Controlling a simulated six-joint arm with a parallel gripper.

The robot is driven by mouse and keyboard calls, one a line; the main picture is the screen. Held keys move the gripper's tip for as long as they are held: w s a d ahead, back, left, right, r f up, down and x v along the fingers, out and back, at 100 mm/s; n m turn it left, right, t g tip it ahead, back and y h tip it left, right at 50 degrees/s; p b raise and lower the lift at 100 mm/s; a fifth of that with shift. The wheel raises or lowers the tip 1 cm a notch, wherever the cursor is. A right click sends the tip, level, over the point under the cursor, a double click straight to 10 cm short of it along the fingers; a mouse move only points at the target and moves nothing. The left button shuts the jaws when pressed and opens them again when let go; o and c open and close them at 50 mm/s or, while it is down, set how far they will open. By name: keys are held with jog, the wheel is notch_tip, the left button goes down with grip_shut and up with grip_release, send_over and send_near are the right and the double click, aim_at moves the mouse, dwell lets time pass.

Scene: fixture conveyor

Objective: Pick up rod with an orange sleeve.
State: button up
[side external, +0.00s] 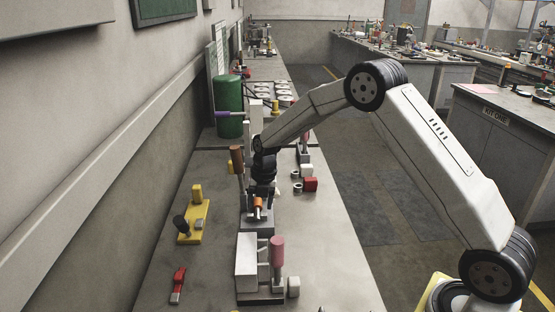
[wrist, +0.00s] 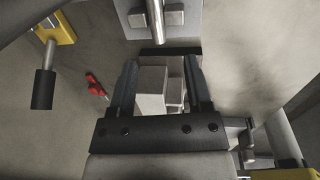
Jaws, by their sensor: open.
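The rod with an orange sleeve (side external: 258,203) shows in the side view just below my gripper (side external: 263,182), above a grey fixture base (side external: 257,222). My gripper partly covers the rod's surroundings, so I cannot tell whether they touch. In the wrist view my gripper (wrist: 162,62) has its two dark fingers apart, with no object visibly clamped. A bare metal rod (wrist: 155,18) over a grey base (wrist: 186,22) enters at the top edge of that view. No orange sleeve shows there, so I cannot tell which rod it is.
A white block (side external: 246,262) and pink-sleeved rod (side external: 277,253) stand nearer the side camera. A brown-sleeved rod (side external: 236,160) rises left of my gripper. A yellow fixture (side external: 193,220) and red clamp (side external: 178,283) lie left. Red block (side external: 310,184) is right; the right front surface is clear.

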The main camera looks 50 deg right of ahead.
aim_at(258, 218)
jog(key=shift+w+a+f, duration=0.15)
jog(key=shift+f, duration=1.15)
jog(key=shift+w+a+f, duration=0.1)
jog(key=shift+a+f, duration=0.05)
jog(key=shift+f, duration=1.15)
grip_shut()
